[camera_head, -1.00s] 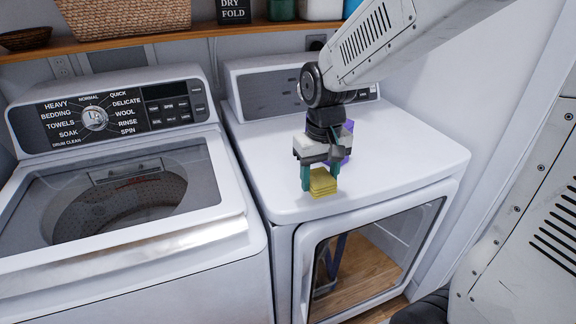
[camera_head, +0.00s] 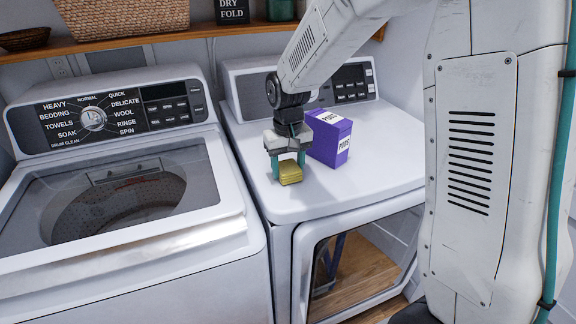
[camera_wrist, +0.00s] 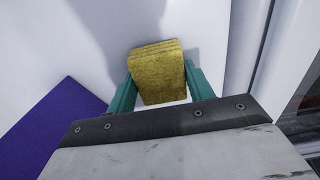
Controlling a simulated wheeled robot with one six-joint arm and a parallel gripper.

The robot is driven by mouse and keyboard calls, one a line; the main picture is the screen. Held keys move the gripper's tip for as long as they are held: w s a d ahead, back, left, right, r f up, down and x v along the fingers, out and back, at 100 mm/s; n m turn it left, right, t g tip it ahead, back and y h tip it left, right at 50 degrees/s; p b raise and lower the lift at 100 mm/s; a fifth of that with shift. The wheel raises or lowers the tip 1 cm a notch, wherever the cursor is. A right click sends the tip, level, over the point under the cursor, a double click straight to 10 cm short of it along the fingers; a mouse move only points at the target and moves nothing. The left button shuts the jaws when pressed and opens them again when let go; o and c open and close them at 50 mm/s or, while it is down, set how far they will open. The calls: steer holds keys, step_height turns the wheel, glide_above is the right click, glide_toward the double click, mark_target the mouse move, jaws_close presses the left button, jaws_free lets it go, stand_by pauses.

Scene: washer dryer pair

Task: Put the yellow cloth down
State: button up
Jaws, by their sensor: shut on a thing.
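The yellow cloth (camera_head: 291,174) is a small folded stack. My gripper (camera_head: 288,168) is shut on it, pointing down over the left part of the dryer top (camera_head: 345,195). In the wrist view the cloth (camera_wrist: 158,72) sits between the two teal fingers of my gripper (camera_wrist: 160,88). The cloth is low over the white surface, with a shadow beside it. I cannot tell whether its underside touches the dryer top.
A purple box (camera_head: 331,138) stands on the dryer just right of my gripper; it also shows in the wrist view (camera_wrist: 52,130). The washer (camera_head: 120,200) is at the left, its lid window showing the drum. The dryer top's front right is clear.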

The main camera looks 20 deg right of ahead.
mark_target(288, 166)
steer(key=shift+f, duration=0.15)
steer(key=o, duration=1)
steer(key=shift+o, duration=0.2)
step_height(288, 166, up, 12)
steer(key=s+d+r, duration=0.1)
steer(key=s+r, duration=0.2)
steer(key=s, duration=0.4)
steer(key=s+d+r, duration=0.1)
steer(key=s+r, duration=0.1)
steer(key=s, duration=0.5)
steer(key=s+d+f+t, duration=0.1)
steer(key=s+f, duration=0.2)
steer(key=s, duration=1.3)
